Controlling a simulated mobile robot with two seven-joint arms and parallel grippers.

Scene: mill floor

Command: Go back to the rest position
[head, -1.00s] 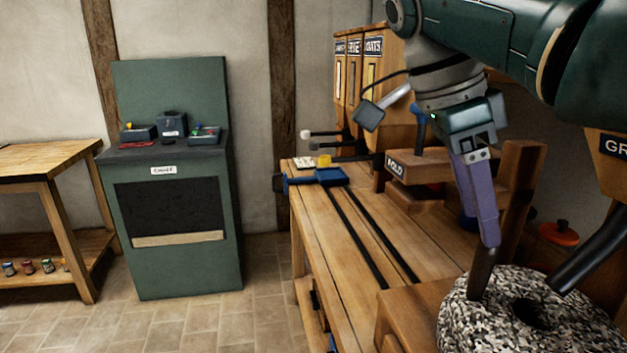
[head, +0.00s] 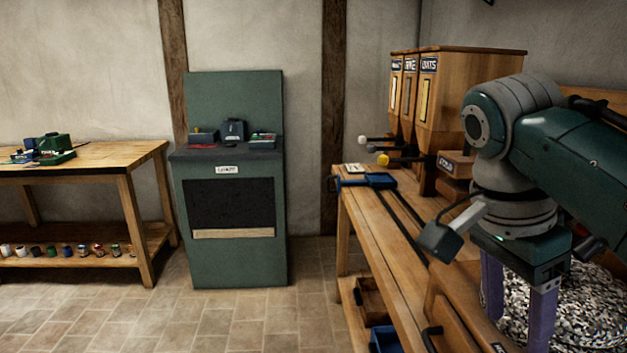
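My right gripper (head: 518,325) hangs from the arm that comes in from the right. Its two purple fingers point down and stand apart, with nothing seen between them. My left gripper is not in view.
A green cabinet (head: 232,268) stands at the back wall. A wooden table (head: 92,155) with a shelf of small jars is at left. The tiled floor (head: 200,325) between is clear.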

